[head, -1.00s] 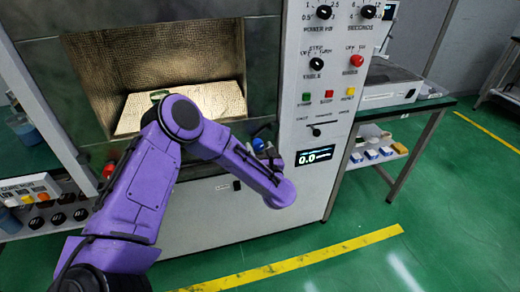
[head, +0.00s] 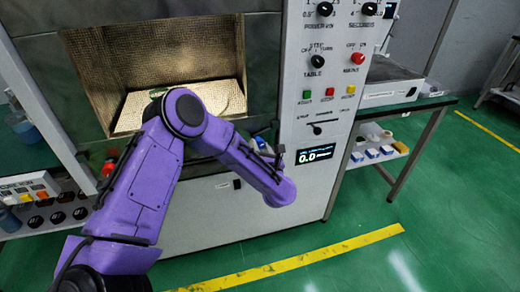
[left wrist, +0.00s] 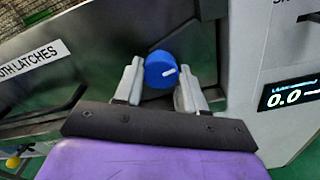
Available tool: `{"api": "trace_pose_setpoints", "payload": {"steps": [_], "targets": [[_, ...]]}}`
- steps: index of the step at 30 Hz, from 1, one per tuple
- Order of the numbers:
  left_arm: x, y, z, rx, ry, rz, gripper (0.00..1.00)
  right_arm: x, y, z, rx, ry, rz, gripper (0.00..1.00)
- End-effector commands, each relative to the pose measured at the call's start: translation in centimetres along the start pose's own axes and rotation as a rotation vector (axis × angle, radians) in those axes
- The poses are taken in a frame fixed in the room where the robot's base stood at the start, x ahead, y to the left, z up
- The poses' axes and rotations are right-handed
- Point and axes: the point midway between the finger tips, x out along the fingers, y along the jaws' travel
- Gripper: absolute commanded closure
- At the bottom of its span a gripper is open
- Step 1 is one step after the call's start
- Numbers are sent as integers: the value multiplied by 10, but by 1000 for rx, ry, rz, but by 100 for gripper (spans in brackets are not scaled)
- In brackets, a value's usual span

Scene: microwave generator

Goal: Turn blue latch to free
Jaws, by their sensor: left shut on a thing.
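The blue latch (left wrist: 160,69) is a round knob with a white mark, on the lower front of the microwave generator. In the left wrist view it sits between the two pale fingers of my left gripper (left wrist: 159,92), and the white mark points right and slightly up. In the head view a bit of the blue latch (head: 259,143) shows beside my left gripper (head: 270,153), at the end of the purple arm. My left gripper is shut on the latch. The arm and gripper partly hide the latch in the head view. My right gripper is not in view.
The chamber (head: 175,60) is open above the arm, with a tray inside. A red knob (head: 108,168) is at its lower left. A control panel (head: 330,90) with knobs and buttons stands close right of the gripper. The green floor in front is clear.

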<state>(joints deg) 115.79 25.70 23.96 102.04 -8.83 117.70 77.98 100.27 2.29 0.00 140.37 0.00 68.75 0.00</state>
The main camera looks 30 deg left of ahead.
Motion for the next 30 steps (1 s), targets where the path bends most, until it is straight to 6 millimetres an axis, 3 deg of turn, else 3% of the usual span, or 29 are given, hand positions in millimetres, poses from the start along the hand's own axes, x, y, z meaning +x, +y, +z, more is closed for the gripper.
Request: {"api": "trace_pose_setpoints", "payload": {"steps": [30], "targets": [[-1, 1, 1, 955, -1, -3, 91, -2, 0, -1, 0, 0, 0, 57]]}}
